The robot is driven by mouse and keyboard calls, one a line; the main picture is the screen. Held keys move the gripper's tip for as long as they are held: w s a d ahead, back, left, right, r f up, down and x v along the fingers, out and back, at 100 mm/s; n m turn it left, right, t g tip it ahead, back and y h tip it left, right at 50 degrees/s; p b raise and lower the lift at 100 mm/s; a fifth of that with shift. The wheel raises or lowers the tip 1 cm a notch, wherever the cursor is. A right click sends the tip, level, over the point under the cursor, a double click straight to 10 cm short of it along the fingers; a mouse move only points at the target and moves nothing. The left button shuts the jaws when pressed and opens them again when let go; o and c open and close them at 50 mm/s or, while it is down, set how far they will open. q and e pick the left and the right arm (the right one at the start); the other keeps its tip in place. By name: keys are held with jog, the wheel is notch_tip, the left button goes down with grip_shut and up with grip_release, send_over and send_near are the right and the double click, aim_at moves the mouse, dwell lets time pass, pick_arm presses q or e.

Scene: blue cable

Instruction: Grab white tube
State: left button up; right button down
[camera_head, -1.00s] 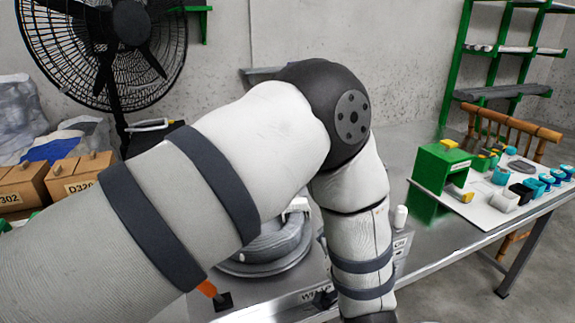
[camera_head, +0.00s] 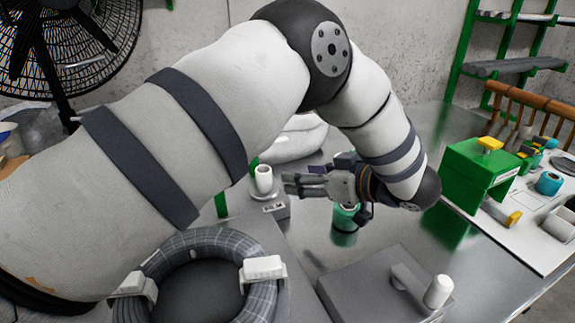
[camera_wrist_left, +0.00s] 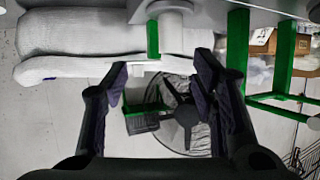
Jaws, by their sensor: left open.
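A short white tube (camera_head: 264,178) stands upright on a small grey stand with a label, near the middle of the head view. It also shows at the top of the left wrist view (camera_wrist_left: 174,22), above the fingertips. My left gripper (camera_head: 288,184) points left, with its fingertips just right of the tube and apart from it. In the left wrist view its two dark fingers (camera_wrist_left: 163,78) are spread wide with nothing between them. My right gripper is not in view.
A second white cylinder (camera_head: 438,291) stands on a grey box at front right. A coiled grey hose (camera_head: 208,240) with white clips lies front left. A green box (camera_head: 478,165) and small parts sit on a white board at right. Bare metal table lies between.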

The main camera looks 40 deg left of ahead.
aim_at(259, 170)
pick_arm(q)
jog(key=x, duration=0.4)
jog(key=s+x, duration=0.1)
jog(key=x, duration=0.3)
jog(key=r+p+x, duration=0.1)
jog(key=x, duration=0.3)
jog(key=shift+s+a, duration=0.25)
jog(key=shift+s, duration=0.05)
jog(key=shift+r, duration=0.1)
jog(key=c, duration=1.1)
